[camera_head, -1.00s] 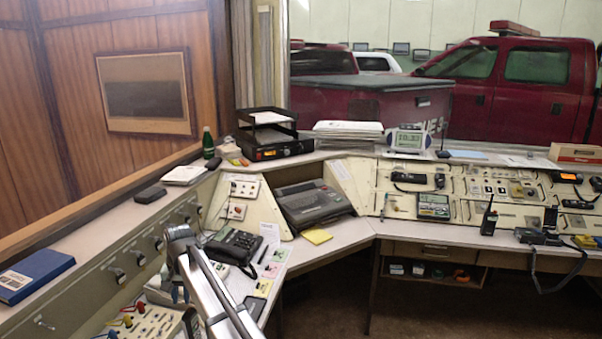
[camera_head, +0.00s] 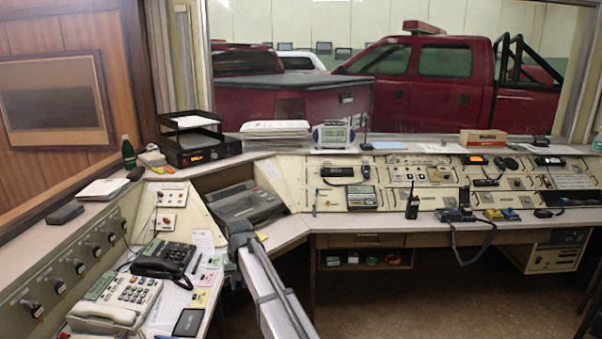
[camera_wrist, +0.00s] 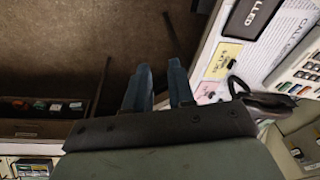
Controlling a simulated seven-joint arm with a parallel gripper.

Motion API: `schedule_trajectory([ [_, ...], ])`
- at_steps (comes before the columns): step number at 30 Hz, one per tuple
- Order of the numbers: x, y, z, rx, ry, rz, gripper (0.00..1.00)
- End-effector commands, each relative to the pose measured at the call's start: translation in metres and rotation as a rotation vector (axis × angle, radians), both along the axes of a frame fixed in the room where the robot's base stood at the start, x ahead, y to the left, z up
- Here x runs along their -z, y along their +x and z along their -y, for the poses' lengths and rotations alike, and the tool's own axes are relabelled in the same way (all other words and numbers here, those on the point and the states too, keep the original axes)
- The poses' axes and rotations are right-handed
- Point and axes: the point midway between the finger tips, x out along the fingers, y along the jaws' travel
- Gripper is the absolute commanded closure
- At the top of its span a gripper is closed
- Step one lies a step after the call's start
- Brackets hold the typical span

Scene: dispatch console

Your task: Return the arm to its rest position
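In the wrist view my gripper (camera_wrist: 160,80) shows two blue fingers with a gap between their tips and nothing in the gap. It hangs over the brown floor (camera_wrist: 70,55) beside the desk edge, clear of the items. In the head view my silver arm rises from the bottom middle, its upper end in front of the grey typewriter-like machine (camera_head: 245,203). The gripper's fingers cannot be made out there.
Left on the desk are a white phone (camera_head: 115,302), a black phone (camera_head: 163,259) and papers. A radio handset (camera_head: 412,204) and a strapped device (camera_head: 455,215) stand at the right console. Open floor (camera_head: 420,300) lies in front.

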Motion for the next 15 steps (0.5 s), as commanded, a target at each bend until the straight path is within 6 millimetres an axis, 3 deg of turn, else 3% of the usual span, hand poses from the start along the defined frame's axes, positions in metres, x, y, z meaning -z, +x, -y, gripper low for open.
schedule_trajectory([
  [8,0.095,-0.029,0.061,0.044,-0.043,-0.079,0.77],
  [15,0.184,-0.071,0.123,0.086,-0.083,-0.162,0.77],
])
